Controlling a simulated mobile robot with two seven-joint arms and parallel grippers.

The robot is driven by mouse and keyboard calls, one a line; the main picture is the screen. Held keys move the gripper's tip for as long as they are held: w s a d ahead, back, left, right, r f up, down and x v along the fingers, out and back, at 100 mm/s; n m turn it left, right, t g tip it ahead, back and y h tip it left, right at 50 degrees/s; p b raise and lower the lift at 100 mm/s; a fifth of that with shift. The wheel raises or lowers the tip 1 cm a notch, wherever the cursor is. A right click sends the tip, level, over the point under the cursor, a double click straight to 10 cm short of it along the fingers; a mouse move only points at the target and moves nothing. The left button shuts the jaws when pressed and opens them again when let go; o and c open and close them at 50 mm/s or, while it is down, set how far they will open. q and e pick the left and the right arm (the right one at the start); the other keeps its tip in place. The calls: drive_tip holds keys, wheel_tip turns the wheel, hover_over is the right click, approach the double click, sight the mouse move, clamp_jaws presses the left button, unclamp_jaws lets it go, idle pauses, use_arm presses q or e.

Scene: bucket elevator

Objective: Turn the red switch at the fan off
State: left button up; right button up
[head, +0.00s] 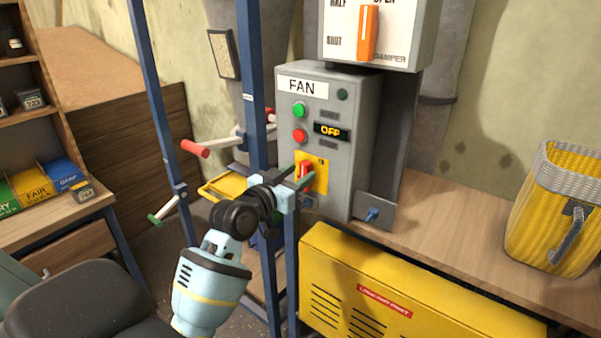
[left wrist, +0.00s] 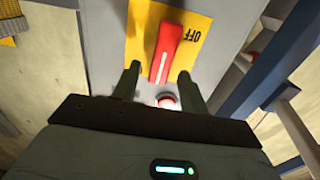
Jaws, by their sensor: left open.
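The grey fan box (head: 328,190) carries a FAN label and a dark display (head: 332,131) that reads OFF. Low on its face is a yellow plate (head: 321,184) with the red switch (head: 307,171). My left gripper (head: 300,182) is open at the switch and partly hides it in the head view. In the left wrist view, the red switch (left wrist: 168,50) has a white line on its end and stands on the yellow plate (left wrist: 198,22), with OFF printed to its right. The fingers of my left gripper (left wrist: 158,72) are on either side of its near end. I cannot tell whether they touch it. My right gripper is not in view.
A green button (head: 299,110) and a red button (head: 299,136) sit above the switch. Above them is the damper box with an orange lever (head: 367,33). Blue posts (head: 245,70) stand close left. A yellow basket (head: 556,215) stands on the bench at right.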

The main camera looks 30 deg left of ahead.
use_arm(q)
drive_tip(key=shift+w+d, duration=0.1)
drive_tip(key=shift+w, duration=0.85)
clamp_jaws()
